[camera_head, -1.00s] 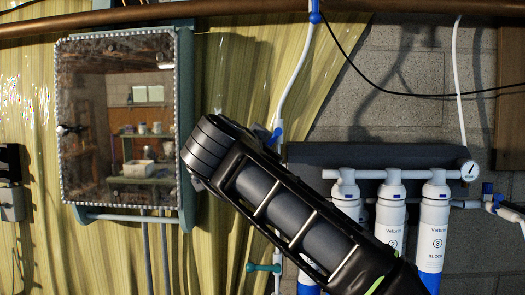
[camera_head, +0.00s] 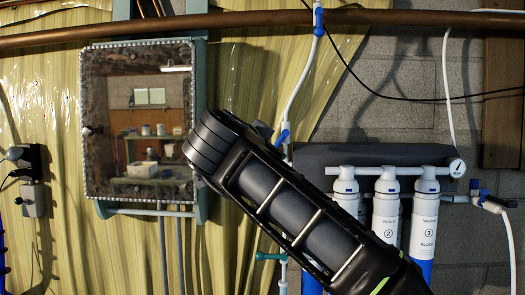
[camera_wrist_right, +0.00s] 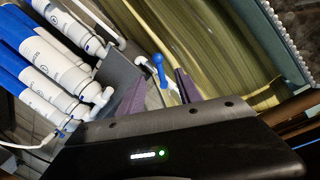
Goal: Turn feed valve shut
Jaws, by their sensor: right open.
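Several blue valve handles show, and no label tells which is the feed valve. In the right wrist view a blue lever (camera_wrist_right: 159,72) on a white fitting shows between the two purple fingers of my right gripper (camera_wrist_right: 160,88). The gripper is open, with a gap around the lever; I cannot tell whether either finger touches it. In the head view my right arm comes from the lower right and mostly hides its gripper. A blue valve handle (camera_head: 282,137) on the white tube (camera_head: 301,80) shows just beside the wrist. My left gripper is not in view.
White and blue filter cartridges (camera_head: 385,215) hang from a dark bracket, with a gauge (camera_head: 457,168) at right. Other valves are blue at the top (camera_head: 318,20), blue at right (camera_head: 476,190) and teal below (camera_head: 268,257). A mirrored cabinet (camera_head: 140,120) hangs left.

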